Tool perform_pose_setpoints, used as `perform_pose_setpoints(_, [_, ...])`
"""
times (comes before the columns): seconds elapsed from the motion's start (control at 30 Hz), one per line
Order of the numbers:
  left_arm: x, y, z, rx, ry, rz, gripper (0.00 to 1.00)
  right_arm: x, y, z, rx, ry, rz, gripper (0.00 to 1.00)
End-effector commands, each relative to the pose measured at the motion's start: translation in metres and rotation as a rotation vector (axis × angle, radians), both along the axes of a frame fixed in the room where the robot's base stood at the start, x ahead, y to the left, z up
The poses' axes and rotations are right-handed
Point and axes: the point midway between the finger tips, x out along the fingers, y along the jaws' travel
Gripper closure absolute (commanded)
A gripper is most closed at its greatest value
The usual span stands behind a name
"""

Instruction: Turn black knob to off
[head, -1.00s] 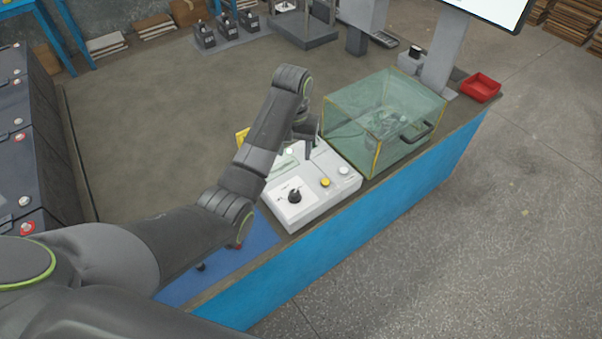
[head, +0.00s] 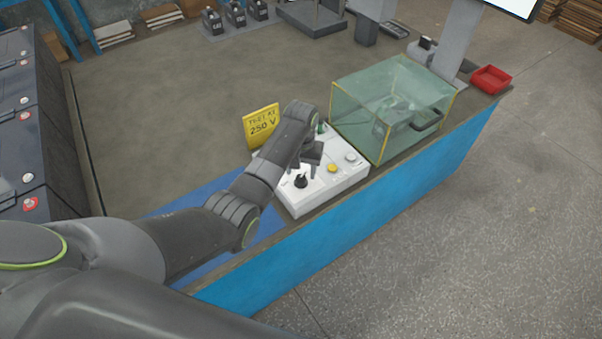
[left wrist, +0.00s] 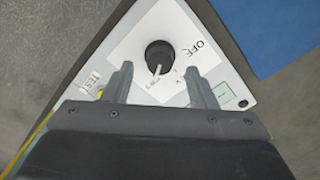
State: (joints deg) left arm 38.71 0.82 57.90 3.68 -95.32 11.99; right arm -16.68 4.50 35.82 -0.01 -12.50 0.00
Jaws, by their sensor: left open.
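The black knob (head: 301,181) stands on the near left part of the white control box (head: 338,184). In the left wrist view the knob (left wrist: 159,56) shows from above, with a pale pointer line directed down and slightly left, away from the printed OFF label (left wrist: 203,50). A TEST label (left wrist: 92,84) is at the left. My left gripper (left wrist: 160,80) is open, its two fingers either side of the area just below the knob and apart from it. In the head view my left gripper (head: 305,166) hangs over the box near the knob. My right gripper is not seen.
A yellow button (head: 332,168) and a pale button (head: 351,157) sit right of the knob. A clear green-tinted case (head: 392,105) with a black handle is right of the box, and a red tray (head: 491,79) lies beyond.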

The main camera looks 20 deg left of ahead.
Motion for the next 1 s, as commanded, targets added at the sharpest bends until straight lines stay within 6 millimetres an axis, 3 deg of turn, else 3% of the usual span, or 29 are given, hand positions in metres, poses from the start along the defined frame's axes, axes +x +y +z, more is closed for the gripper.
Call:
perform_pose_setpoints(0.2, [0.0, 0.0, -0.021, 0.0, 0.001, 0.0, 0.48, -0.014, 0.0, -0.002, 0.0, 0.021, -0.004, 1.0])
perform_pose_setpoints(0.57, [0.0, 0.0, -0.025, 0.0, -0.001, 0.0, 0.48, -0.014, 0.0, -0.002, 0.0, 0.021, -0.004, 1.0])
perform_pose_setpoints(0.9, [0.0, 0.0, -0.025, 0.0, -0.001, 0.0, 0.91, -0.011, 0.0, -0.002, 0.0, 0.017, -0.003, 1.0])
perform_pose_setpoints(1.0, [0.0, 0.0, -0.025, 0.0, -0.001, 0.001, 0.93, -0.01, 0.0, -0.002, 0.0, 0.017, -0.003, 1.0])
